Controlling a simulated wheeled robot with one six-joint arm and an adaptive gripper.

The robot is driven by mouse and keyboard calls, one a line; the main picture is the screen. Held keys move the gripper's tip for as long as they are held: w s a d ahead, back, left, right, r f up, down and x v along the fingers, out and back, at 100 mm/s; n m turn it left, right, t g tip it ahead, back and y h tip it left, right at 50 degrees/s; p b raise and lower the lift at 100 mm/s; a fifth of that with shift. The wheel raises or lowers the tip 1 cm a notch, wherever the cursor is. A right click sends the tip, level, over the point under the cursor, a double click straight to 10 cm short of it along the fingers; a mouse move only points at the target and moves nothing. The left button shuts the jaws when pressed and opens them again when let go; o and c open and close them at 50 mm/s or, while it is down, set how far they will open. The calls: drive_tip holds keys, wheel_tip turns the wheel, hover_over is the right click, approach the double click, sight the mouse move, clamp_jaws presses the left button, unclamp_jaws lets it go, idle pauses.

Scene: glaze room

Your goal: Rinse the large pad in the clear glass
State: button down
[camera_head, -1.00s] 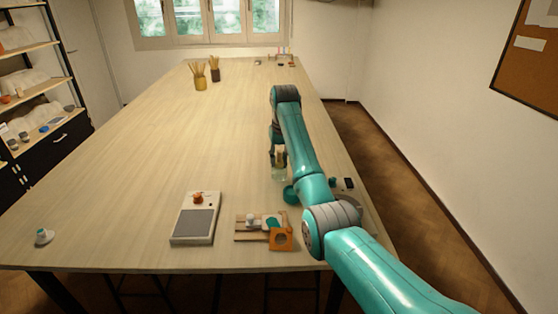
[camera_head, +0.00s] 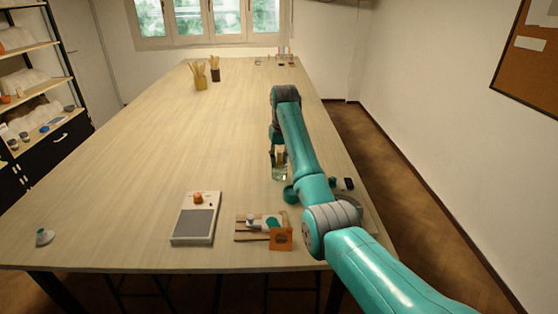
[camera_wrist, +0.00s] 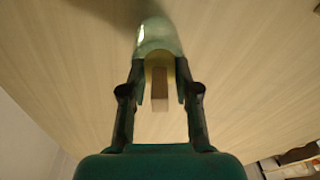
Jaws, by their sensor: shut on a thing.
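My gripper (camera_wrist: 159,76) is shut on a narrow tan and brown piece (camera_wrist: 159,90), which I take for the large pad. In the head view my gripper (camera_head: 278,150) points down over the clear glass (camera_head: 279,174) on the right part of the table. The clear glass also shows in the wrist view (camera_wrist: 157,36), just past the fingertips and in line with them. The pad's far end is at or over the glass's mouth. I cannot tell how far it is inside, and my fingers hide part of it.
A teal round dish (camera_head: 290,194) stands close by the glass, with a small dark item (camera_head: 348,184) to its right. A wooden board (camera_head: 246,238) with an orange square piece (camera_head: 281,239) and a scale-like device (camera_head: 194,222) are nearer. The table's middle is clear.

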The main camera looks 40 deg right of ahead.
sight(279, 151)
drive_tip(key=shift+s+a+f, duration=0.1)
drive_tip(key=shift+s+f, duration=0.05)
drive_tip(key=shift+f, duration=0.3)
drive_tip(key=shift+r, duration=2.1)
